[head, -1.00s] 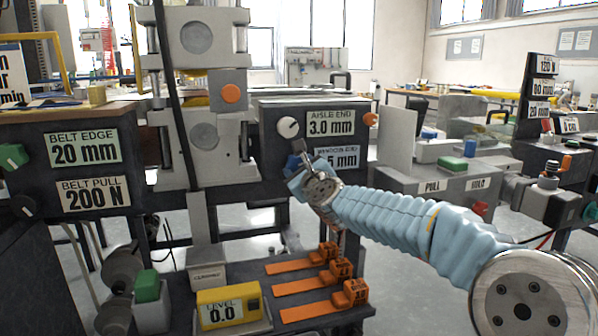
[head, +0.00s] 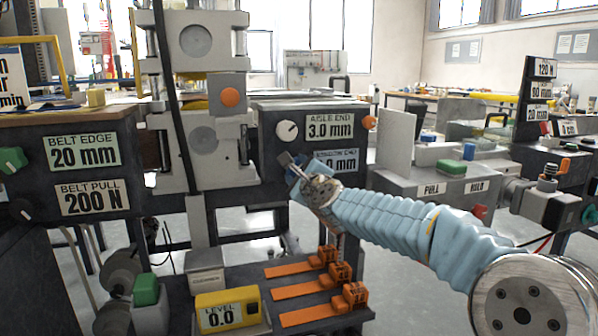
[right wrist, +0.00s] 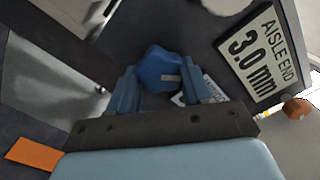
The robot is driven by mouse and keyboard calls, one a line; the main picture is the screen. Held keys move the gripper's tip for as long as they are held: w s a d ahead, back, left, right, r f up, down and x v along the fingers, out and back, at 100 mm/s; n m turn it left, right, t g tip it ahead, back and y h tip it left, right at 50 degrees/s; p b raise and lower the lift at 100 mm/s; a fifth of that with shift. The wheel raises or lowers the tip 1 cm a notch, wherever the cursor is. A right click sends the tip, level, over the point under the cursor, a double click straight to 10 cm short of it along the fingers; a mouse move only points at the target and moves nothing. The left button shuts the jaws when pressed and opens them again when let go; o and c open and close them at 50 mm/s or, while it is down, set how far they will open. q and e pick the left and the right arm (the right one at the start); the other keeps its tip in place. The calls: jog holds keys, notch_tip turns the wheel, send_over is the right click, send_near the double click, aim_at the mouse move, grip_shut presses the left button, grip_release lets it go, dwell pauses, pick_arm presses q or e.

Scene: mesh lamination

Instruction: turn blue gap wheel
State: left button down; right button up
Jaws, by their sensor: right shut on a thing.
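The blue gap wheel (right wrist: 160,68) is a lobed knob on the dark panel in the right wrist view. My right gripper (right wrist: 160,92) is shut on it, with one blue finger on each side. In the head view my right gripper (head: 292,164) is at the panel, below the white knob, and largely hides the wheel. The lower gap display (head: 343,161) is partly covered by my gripper; its visible end reads "0 mm". The aisle end display (head: 331,125) above reads 3.0 mm. My left gripper is not in view.
A white knob (head: 287,130) is just above my right gripper, and an orange knob (head: 369,122) is at the panel's right edge. Orange gauges (head: 306,289) and a yellow level box (head: 228,311) sit on the low shelf below.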

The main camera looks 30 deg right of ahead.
jog(key=o, duration=1.1)
jog(key=shift+c, duration=0.2)
jog(key=v, duration=1.3)
jog(key=shift+s+a, duration=0.15)
jog(key=shift+s, duration=0.2)
